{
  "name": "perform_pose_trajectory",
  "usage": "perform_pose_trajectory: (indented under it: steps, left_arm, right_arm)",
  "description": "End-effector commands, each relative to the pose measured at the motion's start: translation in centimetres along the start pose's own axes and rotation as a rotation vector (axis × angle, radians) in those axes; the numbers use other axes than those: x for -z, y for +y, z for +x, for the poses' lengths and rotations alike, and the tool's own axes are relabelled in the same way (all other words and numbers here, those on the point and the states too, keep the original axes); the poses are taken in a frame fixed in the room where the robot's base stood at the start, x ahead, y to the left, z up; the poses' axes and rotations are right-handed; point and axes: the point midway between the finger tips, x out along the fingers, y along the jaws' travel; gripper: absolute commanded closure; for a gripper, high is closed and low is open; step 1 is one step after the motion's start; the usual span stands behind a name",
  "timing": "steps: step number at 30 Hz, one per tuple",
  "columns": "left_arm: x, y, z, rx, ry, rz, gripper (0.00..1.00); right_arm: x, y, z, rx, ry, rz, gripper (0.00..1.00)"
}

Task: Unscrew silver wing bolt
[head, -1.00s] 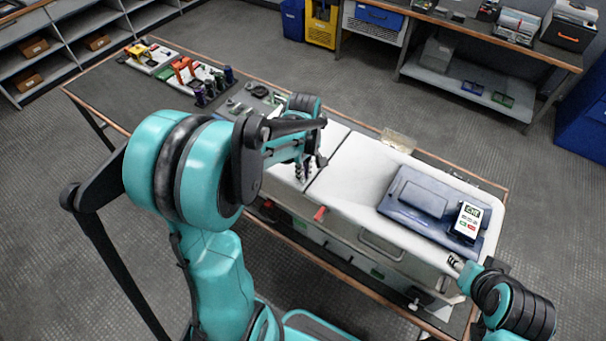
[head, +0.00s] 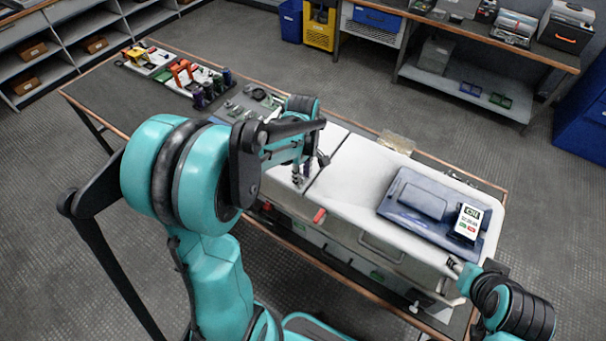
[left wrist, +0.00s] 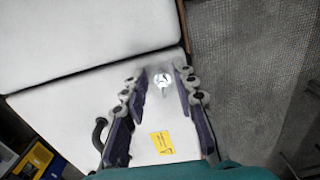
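The silver wing bolt (left wrist: 163,80) stands on the white cabinet top in the left wrist view, between and just beyond my fingertips. My left gripper (left wrist: 160,74) is open, with one finger on each side of the bolt and a gap to each. In the head view my left gripper (head: 306,170) is low over the left part of the white cabinet (head: 350,180), pointing down; the bolt cannot be made out there. My right gripper (head: 455,266) is near the cabinet's front right corner, small and partly hidden by its own wrist.
A yellow label (left wrist: 162,143) lies on the white surface between the fingers. A blue panel (head: 415,195) with a handheld meter (head: 467,222) is on the cabinet's right part. Small parts and tools (head: 195,80) fill the bench's far left. A red lever (head: 319,216) sits on the cabinet front.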

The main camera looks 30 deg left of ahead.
Motion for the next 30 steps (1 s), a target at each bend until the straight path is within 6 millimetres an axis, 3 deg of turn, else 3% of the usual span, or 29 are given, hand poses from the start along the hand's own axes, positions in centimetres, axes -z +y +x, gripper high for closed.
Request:
perform_pose_trajectory:
  steps: [11,24,30]
  left_arm:
    - [-0.1,0.0,-0.9,0.001,-0.002,0.001,0.71]
    - [0.0,0.0,-9.6,0.001,-0.002,0.0,0.71]
    - [0.1,0.0,-11.7,0.001,-0.002,0.0,0.71]
  right_arm:
    - [0.0,0.0,0.0,0.0,0.0,0.0,0.6]
    - [0.0,0.0,0.0,0.0,0.0,0.0,0.6]
    - [0.0,0.0,0.0,0.0,0.0,0.0,0.6]
